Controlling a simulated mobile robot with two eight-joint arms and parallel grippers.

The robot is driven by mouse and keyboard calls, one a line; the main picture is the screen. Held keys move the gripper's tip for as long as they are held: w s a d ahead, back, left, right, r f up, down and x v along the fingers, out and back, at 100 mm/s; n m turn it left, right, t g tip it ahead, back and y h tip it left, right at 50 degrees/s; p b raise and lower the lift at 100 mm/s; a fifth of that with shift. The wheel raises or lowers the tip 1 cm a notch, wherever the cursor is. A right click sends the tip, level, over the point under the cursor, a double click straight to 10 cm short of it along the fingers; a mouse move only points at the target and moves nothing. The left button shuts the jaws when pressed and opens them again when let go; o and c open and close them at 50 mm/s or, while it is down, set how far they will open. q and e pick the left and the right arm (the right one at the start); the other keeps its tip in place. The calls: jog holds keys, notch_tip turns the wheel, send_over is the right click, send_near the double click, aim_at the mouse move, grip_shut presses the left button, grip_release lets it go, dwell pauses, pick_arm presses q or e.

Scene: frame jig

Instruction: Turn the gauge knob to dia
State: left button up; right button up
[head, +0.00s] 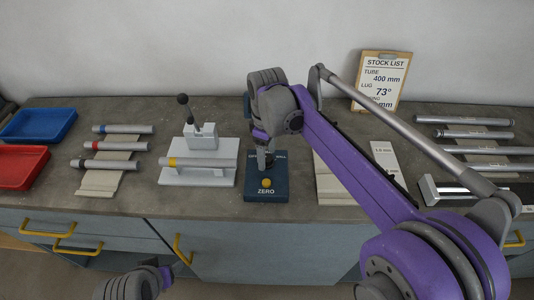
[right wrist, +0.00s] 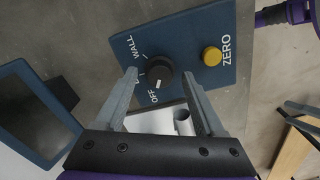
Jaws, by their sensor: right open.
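The dark blue gauge box (head: 252,194) stands at the middle front of the bench. It has a yellow ZERO button (head: 266,183), which also shows in the right wrist view (right wrist: 211,56). In the right wrist view the black round knob (right wrist: 159,71) has its white mark toward OFF; WALL is printed at the upper left. A label between them is hidden, perhaps behind a finger. My right gripper (right wrist: 160,76) is open, its fingers on either side of the knob; I cannot tell if they touch. Part of my left arm shows at the bottom left; its fingers are unclear.
A blue-framed screen (right wrist: 35,108) stands behind the box. A lever fixture (head: 200,178) with a yellow-banded tube is to the left, with banded tubes and trays beyond. A stock list clipboard (head: 381,82) leans on the wall. Pale plates and metal tubes lie to the right.

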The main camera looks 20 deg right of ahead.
jog(key=shift+f, duration=0.1)
grip_shut()
dwell(0.3)
jog(key=m, duration=0.5)
jog(key=shift+m+p, duration=0.3)
jog(key=shift+m, duration=0.1)
jog(key=m, duration=0.5)
jog(key=shift+m, duration=0.4)
dwell(0.4)
